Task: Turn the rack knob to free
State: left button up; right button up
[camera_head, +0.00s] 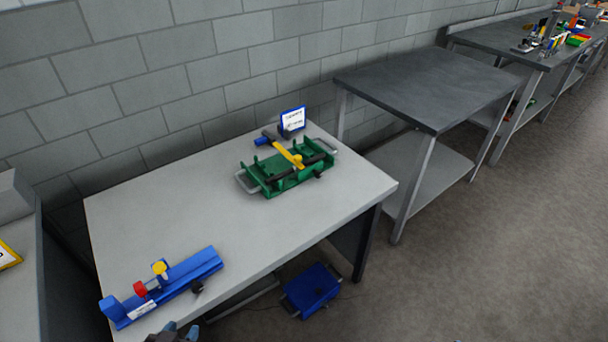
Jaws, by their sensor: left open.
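A long blue fixture (185,277) lies near the front left of the light-topped table. It carries a yellow round knob (159,267), a red part (140,288) and a black knob (197,287) on its near side. A green fixture (272,180) with a yellow bar (288,153) and black knobs (318,173) stands farther back. I cannot tell which knob is the rack knob, nor read its setting. My left gripper (172,334) is only partly in view at the bottom edge, just below the blue fixture and open. My right gripper is not in view.
The light table (190,205) is clear between the two fixtures. A small blue-framed sign (292,119) stands behind the green fixture. A blue box (312,288) lies on the floor by the table. A grey bench (430,85) stands to the right, and a block wall is behind.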

aim_at(318, 174)
jog(key=u, duration=2.8)
jog(key=k+l+u, duration=0.1)
jog(key=u, duration=0.3)
jog(key=k+l+u, duration=0.15)
jog(key=u, duration=0.25)
jog(key=k+l, duration=2.3)
jog(key=k, duration=0.15)
